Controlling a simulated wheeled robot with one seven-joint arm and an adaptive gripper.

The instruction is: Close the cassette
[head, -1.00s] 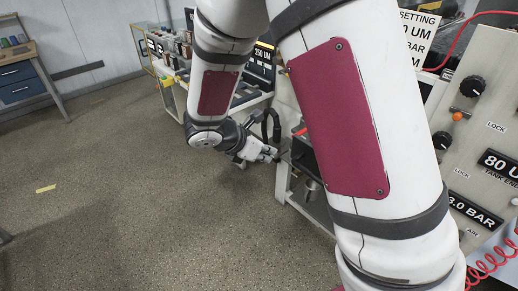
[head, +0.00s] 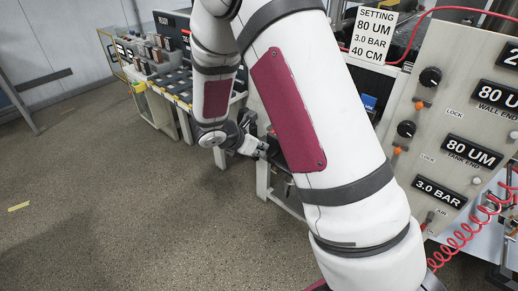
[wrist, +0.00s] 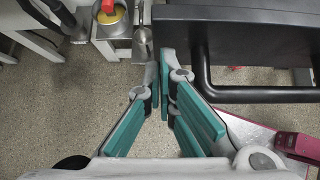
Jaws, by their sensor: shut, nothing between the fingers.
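My gripper (wrist: 164,78) is shut and empty in the wrist view, its teal-padded fingers together at the tips. A black, flat-faced body with a dark bar handle (wrist: 205,75) lies just right of the fingertips; it may be the cassette, but I cannot tell for sure. The fingertips are close beside the handle's left end; I cannot tell whether they touch it. In the head view my gripper (head: 262,150) is low beside the machine bench, and my own arm hides most of what is in front of it.
A control panel (head: 465,130) with knobs and displays stands at the right, with a red coiled hose (head: 470,235). A setting sign (head: 367,35) is above. A metal cup with yellow contents (wrist: 112,18) is left of the fingertips. The floor (head: 110,200) at left is clear.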

